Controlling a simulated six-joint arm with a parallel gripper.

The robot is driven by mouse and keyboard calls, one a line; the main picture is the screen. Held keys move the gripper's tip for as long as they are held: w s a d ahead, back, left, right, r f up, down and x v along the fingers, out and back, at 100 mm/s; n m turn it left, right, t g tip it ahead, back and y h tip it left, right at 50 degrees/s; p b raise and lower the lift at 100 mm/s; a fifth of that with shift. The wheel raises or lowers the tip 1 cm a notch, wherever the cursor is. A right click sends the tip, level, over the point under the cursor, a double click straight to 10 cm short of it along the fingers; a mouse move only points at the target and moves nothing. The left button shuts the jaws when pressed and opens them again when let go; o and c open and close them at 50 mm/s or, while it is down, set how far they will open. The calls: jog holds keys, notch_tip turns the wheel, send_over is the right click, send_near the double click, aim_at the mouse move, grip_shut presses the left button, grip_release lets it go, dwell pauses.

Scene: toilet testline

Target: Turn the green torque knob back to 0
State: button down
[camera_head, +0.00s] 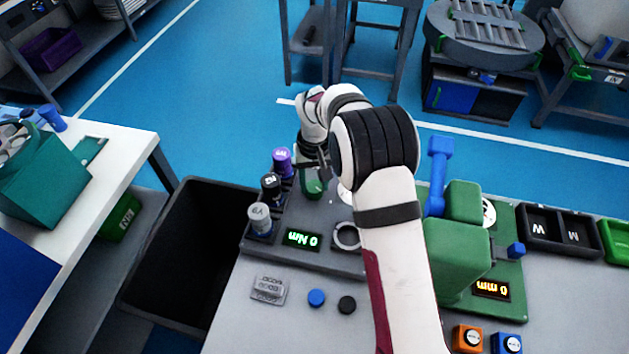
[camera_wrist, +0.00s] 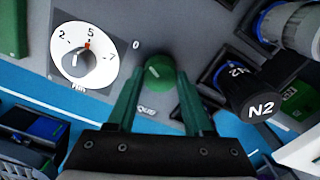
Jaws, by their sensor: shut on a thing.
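The green torque knob (camera_wrist: 159,72) sits on the grey panel, with a 0 mark printed up and to its left in the wrist view. My gripper (camera_wrist: 160,82) has its two green fingers on either side of the knob and is shut on it. In the head view my gripper (camera_head: 314,176) reaches down to the green knob (camera_head: 313,190) at the back of the panel; the knob is partly hidden there. The green display (camera_head: 303,239) shows 0 Nm upside down. I cannot read the knob's exact angle.
A white dial (camera_wrist: 83,56) marked 2, 5 and 7 is beside the knob. The black N2 cylinder (camera_wrist: 252,97) stands close on the other side; purple (camera_head: 283,162) and grey (camera_head: 260,219) ones are near it. A black bin (camera_head: 190,250) is left of the panel.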

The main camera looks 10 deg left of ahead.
aim_at(315, 186)
jog(key=shift+n, duration=2.1)
jog(key=shift+c, duration=1.4)
grip_release()
notch_tip(315, 186, up, 16)
jog(key=shift+f, duration=0.1)
